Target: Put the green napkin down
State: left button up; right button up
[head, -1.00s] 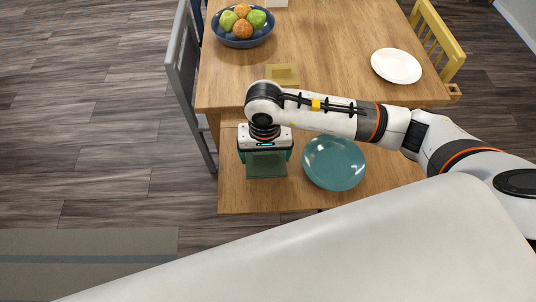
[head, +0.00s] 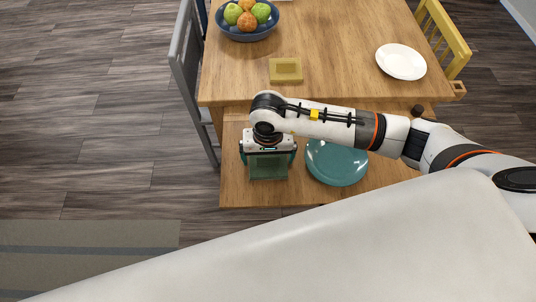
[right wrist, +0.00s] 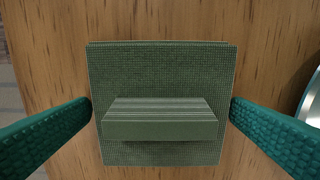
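The green napkin (right wrist: 117,74) lies flat on a wooden surface in the right wrist view, square and woven, with a raised folded block in its middle. It also shows in the head view (head: 268,167), partly covered by my right gripper. My right gripper (right wrist: 161,102) is above the napkin, its teal fingers spread wide, one at each side edge; a gap shows between each fingertip and the raised block. The right gripper also shows in the head view (head: 268,156). My left gripper is not in view.
A teal plate (head: 337,165) lies just right of the gripper on the lower wooden surface (head: 235,190). On the higher table (head: 340,50) are an olive-yellow block-like item (head: 286,70), a white plate (head: 401,62) and a blue fruit bowl (head: 246,33). Chairs stand at both sides.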

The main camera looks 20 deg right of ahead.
jog(key=shift+r, duration=0.15)
jog(key=shift+r, duration=0.2)
notch_tip(320, 180, up, 12)
jog(key=shift+f+b, duration=0.15)
jog(key=shift+b, duration=0.25)
